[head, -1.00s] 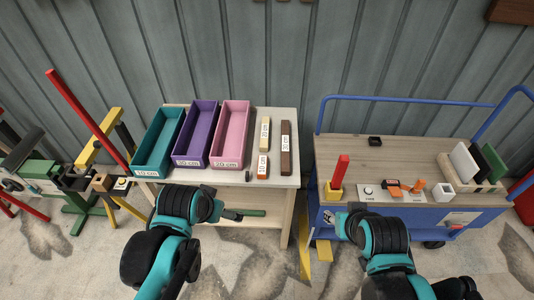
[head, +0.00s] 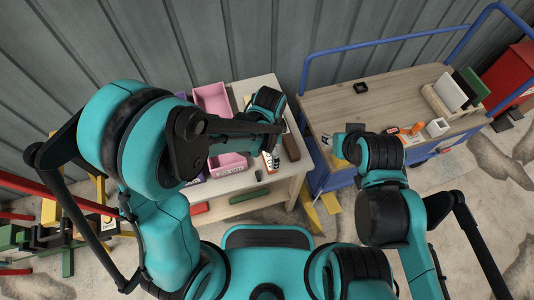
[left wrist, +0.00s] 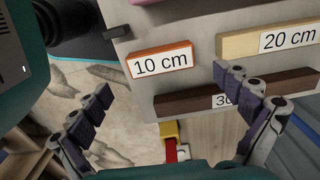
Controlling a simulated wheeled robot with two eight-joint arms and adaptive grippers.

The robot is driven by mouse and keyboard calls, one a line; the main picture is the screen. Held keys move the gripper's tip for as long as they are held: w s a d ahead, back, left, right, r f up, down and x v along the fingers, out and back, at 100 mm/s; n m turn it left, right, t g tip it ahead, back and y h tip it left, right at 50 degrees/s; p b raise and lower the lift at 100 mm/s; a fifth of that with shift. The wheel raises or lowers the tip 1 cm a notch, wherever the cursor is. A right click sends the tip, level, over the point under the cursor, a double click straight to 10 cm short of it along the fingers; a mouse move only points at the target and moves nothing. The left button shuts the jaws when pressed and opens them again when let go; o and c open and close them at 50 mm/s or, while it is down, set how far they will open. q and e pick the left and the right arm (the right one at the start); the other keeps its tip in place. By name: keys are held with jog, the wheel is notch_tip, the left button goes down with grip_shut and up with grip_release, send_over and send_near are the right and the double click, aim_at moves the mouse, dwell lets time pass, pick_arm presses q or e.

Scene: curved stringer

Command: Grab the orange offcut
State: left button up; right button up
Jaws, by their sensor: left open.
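The orange offcut (left wrist: 160,46) is a short block with a "10 cm" label. In the left wrist view it lies beyond my left gripper (left wrist: 165,85), whose two fingers are spread apart with nothing between them. In the head view the orange offcut (head: 266,164) is partly hidden by my left arm at the table's edge. My left gripper (head: 274,128) is over the table there. My right gripper (head: 342,148) is at the cart's left end, and its fingers are too hidden to read.
A dark brown block (left wrist: 200,98) and a pale "20 cm" block (left wrist: 265,42) lie beside the offcut. Pink bins (head: 212,98) stand on the table (head: 262,84). The cart (head: 320,108) stands to the right with a blue rail.

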aim_at(269, 158)
pick_arm(q)
jog(key=shift+d+f, duration=0.1)
jog(key=shift+f, duration=0.5)
notch_tip(269, 158, down, 5)
jog(key=b, duration=0.3)
jog(key=shift+r, duration=0.1)
jog(key=c, duration=1)
